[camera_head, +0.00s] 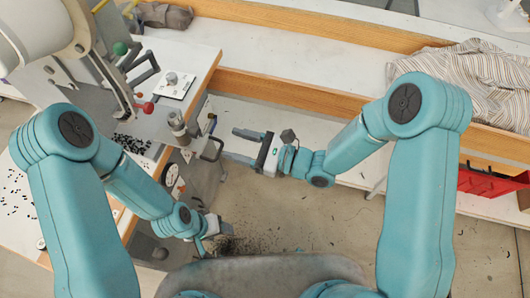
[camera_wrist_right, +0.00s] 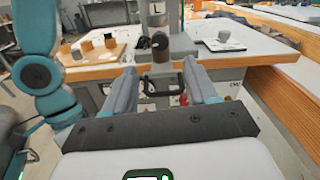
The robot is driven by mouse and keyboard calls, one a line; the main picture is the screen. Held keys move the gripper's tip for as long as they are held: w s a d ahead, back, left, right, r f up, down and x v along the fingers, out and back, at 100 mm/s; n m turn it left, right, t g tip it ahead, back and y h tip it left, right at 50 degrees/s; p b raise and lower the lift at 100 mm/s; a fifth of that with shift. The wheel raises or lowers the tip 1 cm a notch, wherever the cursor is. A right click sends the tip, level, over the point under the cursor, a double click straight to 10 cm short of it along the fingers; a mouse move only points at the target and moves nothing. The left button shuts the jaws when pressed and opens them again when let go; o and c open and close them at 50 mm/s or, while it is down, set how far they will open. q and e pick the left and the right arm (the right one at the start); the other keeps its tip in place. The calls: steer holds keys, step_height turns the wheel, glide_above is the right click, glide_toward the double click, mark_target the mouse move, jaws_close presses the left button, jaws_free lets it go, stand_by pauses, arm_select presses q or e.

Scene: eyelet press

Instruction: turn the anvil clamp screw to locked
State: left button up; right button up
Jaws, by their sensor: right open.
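The press's grey cylindrical anvil post (camera_head: 178,125) stands at the right edge of the workbench. A dark bent handle (camera_head: 213,149), which looks like the clamp screw's handle, sticks out below it from the bench edge. In the right wrist view the dark handle (camera_wrist_right: 161,84) lies ahead, between the two fingers as seen. My right gripper (camera_head: 234,145) is open and empty, its fingers pointing left toward the handle. In the head view the lower fingertip is close to the handle; contact cannot be told. My left gripper (camera_head: 207,238) is low, near the bench's lower right; its fingers are unclear.
The bench (camera_head: 190,55) carries the press, a red-knobbed lever (camera_head: 146,107), a white plate (camera_head: 175,84) and scattered black bits. A long shelf (camera_head: 300,85) runs along the back, with striped cloth (camera_head: 460,80) and a red bin (camera_head: 490,182) at right.

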steer(key=v, duration=0.7)
steer(key=shift+b, duration=0.35)
steer(key=shift+a, duration=0.1)
